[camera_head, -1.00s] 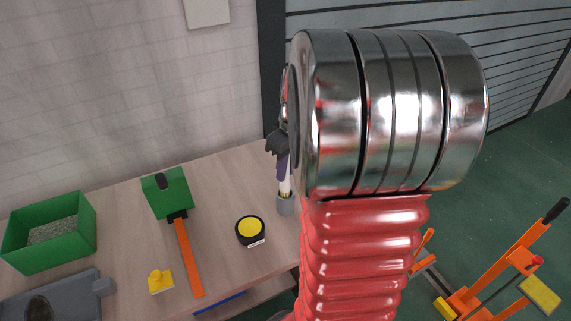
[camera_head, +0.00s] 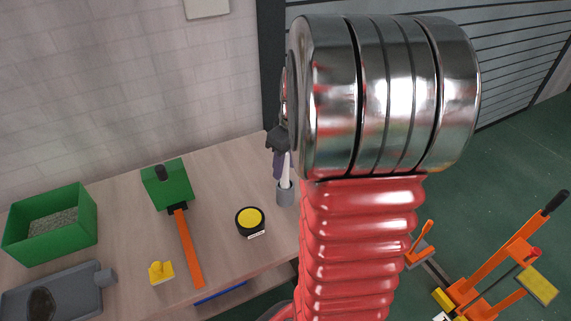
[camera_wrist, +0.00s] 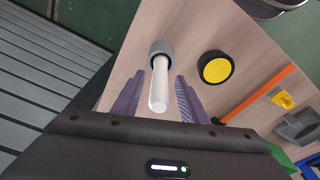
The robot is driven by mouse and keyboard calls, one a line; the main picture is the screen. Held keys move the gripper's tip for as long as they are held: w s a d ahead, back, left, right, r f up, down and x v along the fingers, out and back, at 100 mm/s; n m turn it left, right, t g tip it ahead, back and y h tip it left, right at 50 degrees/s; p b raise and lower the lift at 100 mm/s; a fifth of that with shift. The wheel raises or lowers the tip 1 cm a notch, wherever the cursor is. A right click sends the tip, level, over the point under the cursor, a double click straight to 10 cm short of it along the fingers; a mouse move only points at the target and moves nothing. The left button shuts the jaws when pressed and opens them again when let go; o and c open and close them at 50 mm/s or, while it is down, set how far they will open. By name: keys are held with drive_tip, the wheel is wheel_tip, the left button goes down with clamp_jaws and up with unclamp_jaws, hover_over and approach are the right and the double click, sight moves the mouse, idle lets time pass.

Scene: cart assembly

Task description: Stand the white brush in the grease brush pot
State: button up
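The white brush (camera_wrist: 159,88) stands in the grey grease brush pot (camera_wrist: 160,47) on the wooden bench. Its rod leans towards the wrist camera. The brush (camera_head: 286,167) and pot (camera_head: 285,195) also show in the head view, just left of my arm. My gripper (camera_wrist: 159,80) is open, with a purple finger on each side of the rod and a visible gap on both sides. In the head view my gripper (camera_head: 281,169) is just above the pot, partly hidden by my wrist. The brush's lower end is hidden inside the pot.
A round black tin with a yellow top (camera_head: 250,221) stands left of the pot. The bench edge is near the pot.

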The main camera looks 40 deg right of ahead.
drive_tip(key=shift+r, duration=0.15)
wheel_tip(320, 180, up, 13)
drive_tip(key=s, duration=0.2)
drive_tip(key=shift+r, duration=0.15)
idle(0.4)
drive_tip(key=shift+d+m, duration=0.15)
drive_tip(key=shift+m, duration=0.15)
idle(1.1)
drive_tip(key=s+a+f+t, duration=0.1)
drive_tip(key=s+a, duration=0.1)
drive_tip(key=a, duration=0.7)
drive_tip(key=s+a+f+t, duration=0.1)
drive_tip(key=s+a, duration=0.2)
drive_tip(key=a, duration=0.6)
drive_tip(key=s+a+f+t, duration=0.1)
drive_tip(key=s+a, duration=0.2)
drive_tip(key=a, duration=0.6)
drive_tip(key=shift+a+m+t, duration=0.3)
drive_tip(key=shift+a+t, duration=0.05)
drive_tip(key=shift+t, duration=0.05)
